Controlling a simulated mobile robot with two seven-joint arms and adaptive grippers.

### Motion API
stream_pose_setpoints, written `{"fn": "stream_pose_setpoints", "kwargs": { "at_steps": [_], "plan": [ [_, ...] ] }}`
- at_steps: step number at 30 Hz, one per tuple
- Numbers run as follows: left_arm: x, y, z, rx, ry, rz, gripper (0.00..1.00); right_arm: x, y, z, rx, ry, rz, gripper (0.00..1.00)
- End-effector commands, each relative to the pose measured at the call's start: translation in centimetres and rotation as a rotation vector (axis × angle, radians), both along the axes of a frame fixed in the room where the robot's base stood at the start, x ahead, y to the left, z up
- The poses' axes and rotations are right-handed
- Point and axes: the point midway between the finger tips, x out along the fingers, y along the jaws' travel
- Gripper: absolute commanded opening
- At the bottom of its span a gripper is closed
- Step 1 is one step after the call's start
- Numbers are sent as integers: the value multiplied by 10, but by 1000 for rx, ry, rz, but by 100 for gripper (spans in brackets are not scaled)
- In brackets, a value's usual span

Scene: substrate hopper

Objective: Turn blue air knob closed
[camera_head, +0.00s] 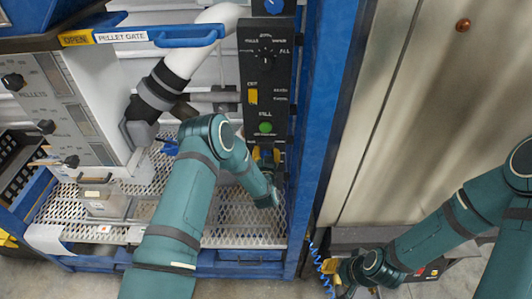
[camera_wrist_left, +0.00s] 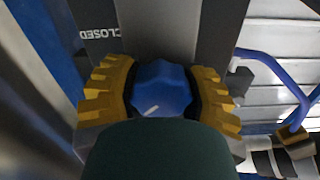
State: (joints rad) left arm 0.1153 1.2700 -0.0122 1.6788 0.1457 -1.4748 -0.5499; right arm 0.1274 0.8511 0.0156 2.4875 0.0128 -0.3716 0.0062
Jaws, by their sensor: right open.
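The blue air knob (camera_wrist_left: 162,88) sits between the yellow fingers of my left gripper (camera_wrist_left: 162,92) in the left wrist view, with dark finger pads against both its sides. A white mark on the knob points toward the lower left of that view. A CLOSED label (camera_wrist_left: 101,33) shows on the dark panel at its upper left. My right gripper (camera_head: 340,274) is open, low at the right.
Another blue knob (camera_head: 274,6) is at the panel's top. A yellow switch (camera_head: 252,96) and green button (camera_head: 265,127) sit above my left gripper. A blue post (camera_head: 333,100) stands right of the panel, a perforated shelf (camera_head: 225,237) lies below, and the pellet gate handle (camera_head: 187,36) is upper left.

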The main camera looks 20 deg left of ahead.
Motion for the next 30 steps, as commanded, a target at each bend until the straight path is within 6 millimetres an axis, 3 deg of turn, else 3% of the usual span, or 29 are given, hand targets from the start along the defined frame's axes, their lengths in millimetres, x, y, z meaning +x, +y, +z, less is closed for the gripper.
{"fn": "stream_pose_setpoints", "kwargs": {
  "at_steps": [16,30],
  "plan": [
    [-1,-2,-3,60,22,-4,8,-1,0,-5,0,3,2,47],
    [-1,-4,-6,426,128,-5,8,-9,2,-31,5,21,17,47]
  ]
}}
